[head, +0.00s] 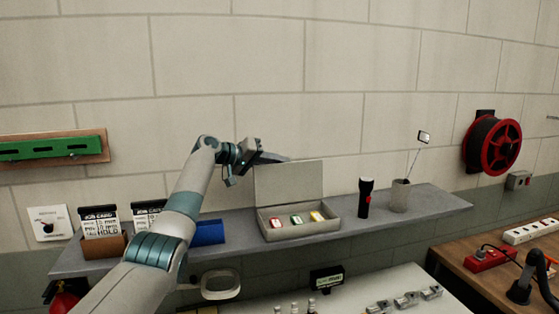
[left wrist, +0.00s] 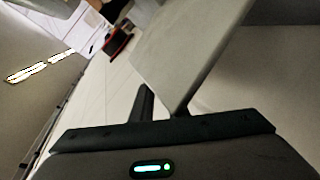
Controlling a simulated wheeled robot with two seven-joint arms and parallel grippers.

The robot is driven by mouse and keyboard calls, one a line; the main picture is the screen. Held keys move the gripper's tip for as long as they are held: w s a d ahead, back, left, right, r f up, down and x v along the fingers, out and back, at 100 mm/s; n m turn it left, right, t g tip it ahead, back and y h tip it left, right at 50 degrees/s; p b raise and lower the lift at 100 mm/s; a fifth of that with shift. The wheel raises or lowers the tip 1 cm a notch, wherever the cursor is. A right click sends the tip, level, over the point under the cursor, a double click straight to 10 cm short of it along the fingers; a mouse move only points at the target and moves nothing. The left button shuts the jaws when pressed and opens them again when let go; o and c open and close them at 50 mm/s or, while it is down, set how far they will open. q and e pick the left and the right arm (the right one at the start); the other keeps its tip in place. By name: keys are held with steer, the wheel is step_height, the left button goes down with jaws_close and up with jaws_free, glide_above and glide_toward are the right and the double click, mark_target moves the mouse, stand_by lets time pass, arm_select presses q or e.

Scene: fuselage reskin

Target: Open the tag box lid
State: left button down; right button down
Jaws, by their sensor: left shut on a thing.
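The tag box (head: 305,231) is a grey box on the shelf against the wall. Its lid (head: 290,182) stands raised, about upright, at the back of the box. Red, green and yellow tags (head: 296,219) show inside. My left gripper (head: 268,158) is at the lid's upper left corner, shut on its edge. In the left wrist view the lid (left wrist: 190,50) is a tilted pale panel that reaches down to my left gripper's fingers (left wrist: 163,108). The exact contact is partly hidden. My right gripper is not in view.
On the grey shelf (head: 440,203), a black flashlight (head: 365,198) and a cup (head: 400,195) with a mirror on a rod stand right of the box. A blue object (head: 208,232) and job card holders (head: 101,245) are to its left. The wall is close behind.

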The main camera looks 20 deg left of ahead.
arm_select(q)
steer(key=shift+f, duration=1)
steer(key=c, duration=1.8)
jaws_free()
steer(key=shift+s, duration=0.1)
steer(key=shift+c, duration=0.2)
steer(key=shift+o, duration=1)
steer(key=shift+s+a+r, duration=0.1)
steer(key=shift+r, duration=0.2)
